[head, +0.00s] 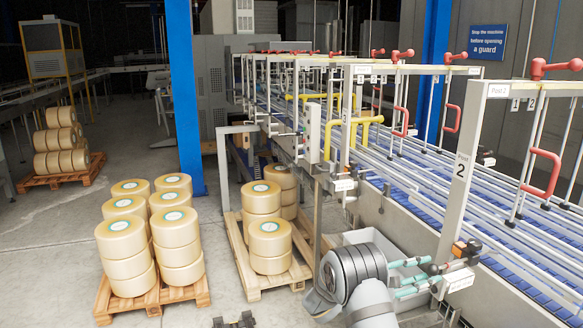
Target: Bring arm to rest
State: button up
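My arm (352,272) shows at the bottom right of the head view as a thick grey joint with dark rings and a pale link running off the bottom edge. Two small dark shapes at the bottom edge, left of the arm, look like the tips of my gripper (233,321). The rest of the gripper is cut off by the frame. How far its fingers are apart cannot be judged, and nothing is seen held between them.
Teal-gripped handles (410,263) on the packer's post are close right of my arm. A pallet (262,282) with tape rolls stands left of the arm, another pallet (180,296) further left. The guarded conveyor (470,215) fills the right. Open floor (60,250) lies left.

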jog(key=x, duration=0.6)
jog(key=v, duration=0.8)
jog(key=shift+s+a+r+p, duration=0.1)
jog(key=shift+a+p, duration=0.3)
jog(key=shift+s+a, duration=0.15)
jog(key=shift+a, duration=0.2)
jog(key=shift+a, duration=0.1)
